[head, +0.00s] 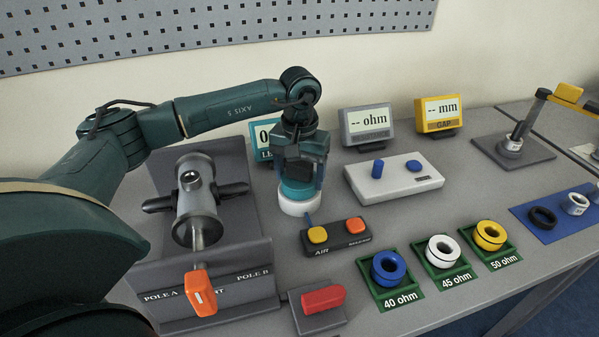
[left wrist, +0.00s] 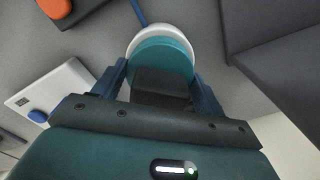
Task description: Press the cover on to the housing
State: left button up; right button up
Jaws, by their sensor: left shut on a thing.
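A round teal piece (head: 297,190), which looks like the cover, is between the fingers of my left gripper (head: 299,180). The gripper is shut on it and points down. A round white piece (head: 300,208), which may be the housing, is directly below the teal piece. In the left wrist view the teal piece (left wrist: 163,55) covers most of the white piece (left wrist: 138,34), whose rim shows at the upper left. They look stacked; I cannot tell whether they are fully seated. My right gripper is not in view.
A blue hose runs from the white piece to the AIR box (head: 335,236) with yellow and orange buttons. A grey fixture holds a metal pipe body (head: 196,205) to the left. A white switch box (head: 395,180) and displays stand behind right. Blue, white and yellow rings (head: 490,235) sit front right.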

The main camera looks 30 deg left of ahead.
aim_at(299, 163)
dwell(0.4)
pick_arm(q)
jog(key=o, duration=1.1)
jog(key=shift+o, duration=0.2)
jog(key=shift+r+p, duration=1.45)
jog(key=shift+r, duration=1)
jog(key=shift+r+p, duration=0.55)
jog(key=shift+r, duration=0.55)
